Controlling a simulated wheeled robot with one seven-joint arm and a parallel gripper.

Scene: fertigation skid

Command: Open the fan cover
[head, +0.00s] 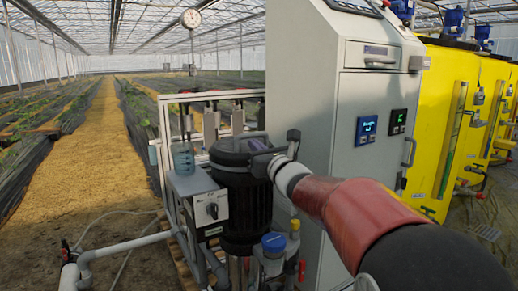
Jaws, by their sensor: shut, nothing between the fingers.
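The black pump motor (240,205) stands upright on the skid in the middle of the head view. Its rounded black fan cover (228,151) sits on top, level and apparently seated on the ribbed motor body. My gripper (262,164) comes in from the right, at the upper right side of the motor, overlapping the cover's right edge in the picture. It is shut with nothing held. I cannot tell whether the fingertips touch the cover. My gripper hides the cover's right side.
A grey control cabinet (310,80) stands close behind and right of the motor. A switch box (205,209) and a pipe frame (160,120) are at its left. Blue-capped and yellow-capped fittings (273,243) stand in front. Open ground lies further left.

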